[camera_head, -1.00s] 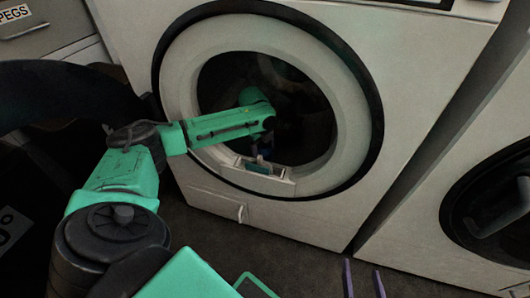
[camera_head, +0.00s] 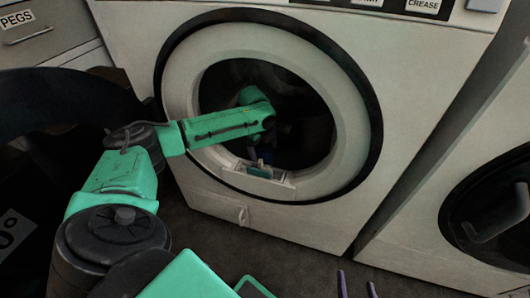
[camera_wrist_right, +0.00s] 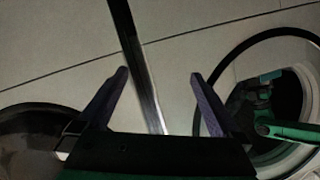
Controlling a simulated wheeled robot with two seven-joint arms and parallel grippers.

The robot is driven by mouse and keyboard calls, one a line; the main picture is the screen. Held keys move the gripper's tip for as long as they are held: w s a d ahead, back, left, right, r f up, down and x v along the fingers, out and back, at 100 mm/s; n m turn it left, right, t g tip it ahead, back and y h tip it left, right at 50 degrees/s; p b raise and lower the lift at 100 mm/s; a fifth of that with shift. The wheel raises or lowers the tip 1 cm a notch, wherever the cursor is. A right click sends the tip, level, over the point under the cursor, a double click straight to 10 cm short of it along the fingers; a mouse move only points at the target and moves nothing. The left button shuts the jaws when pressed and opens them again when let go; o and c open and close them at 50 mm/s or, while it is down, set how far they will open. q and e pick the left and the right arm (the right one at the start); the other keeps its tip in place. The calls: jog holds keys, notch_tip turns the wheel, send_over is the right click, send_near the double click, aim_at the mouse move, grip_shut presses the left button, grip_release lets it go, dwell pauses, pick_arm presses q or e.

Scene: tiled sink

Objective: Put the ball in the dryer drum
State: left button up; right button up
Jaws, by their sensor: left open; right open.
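The dryer (camera_head: 420,110) stands ahead with its round drum opening (camera_head: 225,85) uncovered, dark inside. My left arm reaches through the opening. My left gripper (camera_head: 257,156) is small and mostly in shadow, low in the opening near the front lip; a bit of its purple finger shows. I cannot make out what lies by it. No ball is discernible in either view. My right gripper (camera_head: 357,284) is open and empty near the bottom edge, in front of the dryer; its spread purple fingers also show in the right wrist view (camera_wrist_right: 158,80).
A second machine with a dark round door (camera_head: 495,215) stands at the right, with a narrow gap between the two. A drawer labelled PEGS (camera_head: 40,35) is at the upper left. Dark floor (camera_head: 290,250) lies in front of the dryer.

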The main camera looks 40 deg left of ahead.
pick_arm(q)
notch_tip(320, 180, up, 10)
jog(key=s+p, duration=0.1)
jog(key=p, duration=0.2)
jog(key=shift+s+a+p, duration=0.15)
jog(key=shift+s+p, duration=0.25)
pick_arm(e)
jog(key=shift+g, duration=0.8)
jog(key=r, duration=0.2)
jog(key=s+r, duration=0.1)
jog(key=r, duration=0.1)
jog(key=shift+s, duration=0.1)
pick_arm(q)
jog(key=shift+f, duration=0.1)
